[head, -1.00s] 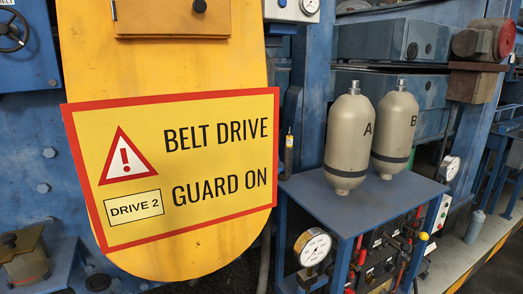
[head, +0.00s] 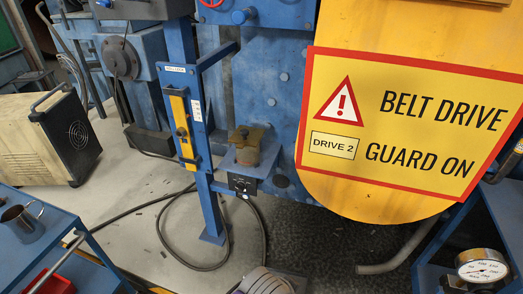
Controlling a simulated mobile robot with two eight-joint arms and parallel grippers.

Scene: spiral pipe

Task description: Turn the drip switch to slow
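A small black box (head: 242,184) with pale markings is fixed at the front of a small blue shelf, low on the blue machine. It may be the drip switch, but its markings and setting are too small to read. A brass-coloured pot with a dark knob (head: 247,145) sits on the shelf just above it. Neither of my grippers shows in the head view.
A blue post with a yellow gauge strip (head: 181,128) stands left of the shelf. A yellow belt guard (head: 350,202) hangs at the right. Black cables (head: 170,228) lie on the floor. A beige and black unit (head: 72,140) stands left; a blue cart (head: 62,222) is at lower left.

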